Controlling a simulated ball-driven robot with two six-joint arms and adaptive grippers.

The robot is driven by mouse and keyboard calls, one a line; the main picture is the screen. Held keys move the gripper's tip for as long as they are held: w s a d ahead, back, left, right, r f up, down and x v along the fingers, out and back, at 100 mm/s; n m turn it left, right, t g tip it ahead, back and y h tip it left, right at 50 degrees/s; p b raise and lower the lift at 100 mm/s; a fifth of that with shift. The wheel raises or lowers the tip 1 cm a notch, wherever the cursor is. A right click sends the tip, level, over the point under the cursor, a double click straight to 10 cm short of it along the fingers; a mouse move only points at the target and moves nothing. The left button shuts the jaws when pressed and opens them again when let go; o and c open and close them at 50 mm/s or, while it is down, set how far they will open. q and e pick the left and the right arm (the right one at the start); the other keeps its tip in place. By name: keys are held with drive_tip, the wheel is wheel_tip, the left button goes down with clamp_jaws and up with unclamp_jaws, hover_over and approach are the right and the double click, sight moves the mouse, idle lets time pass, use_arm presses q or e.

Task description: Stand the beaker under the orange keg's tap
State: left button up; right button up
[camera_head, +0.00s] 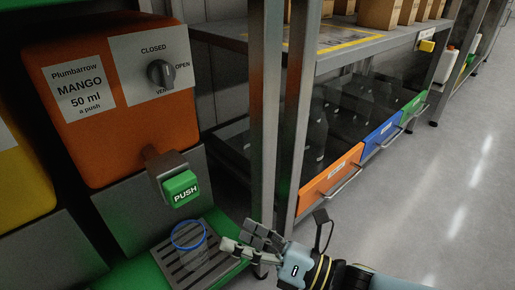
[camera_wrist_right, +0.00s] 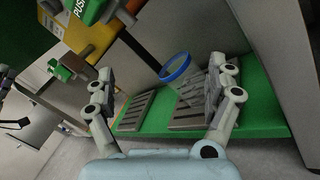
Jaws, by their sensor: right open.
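The clear beaker with a blue rim (camera_head: 188,246) stands upright on the slatted drip tray (camera_head: 222,268) below the orange keg (camera_head: 110,140). The keg's tap, with a green PUSH button (camera_head: 181,188), is above the beaker in the head view. My right gripper (camera_head: 242,240) is open, just right of the beaker, with a small gap visible. In the right wrist view, the beaker (camera_wrist_right: 177,68) shows beyond and between the spread fingers of my right gripper (camera_wrist_right: 160,88).
A yellow keg (camera_head: 22,185) stands at the left. A metal shelf post (camera_head: 265,120) rises close behind my right gripper. Orange (camera_head: 330,178), blue and green bins sit on the lower shelf. The grey floor (camera_head: 440,190) at right is clear.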

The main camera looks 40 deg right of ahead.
wheel_tip(320, 180, up, 24)
drive_tip(key=s+d+m+t+h, duration=0.2)
drive_tip(key=m+t+h, duration=0.2)
drive_tip(key=m, duration=2.5)
drive_tip(key=shift+s+d+m+h, duration=0.2)
drive_tip(key=shift+s+m+h, duration=0.1)
drive_tip(key=shift+h, duration=0.3)
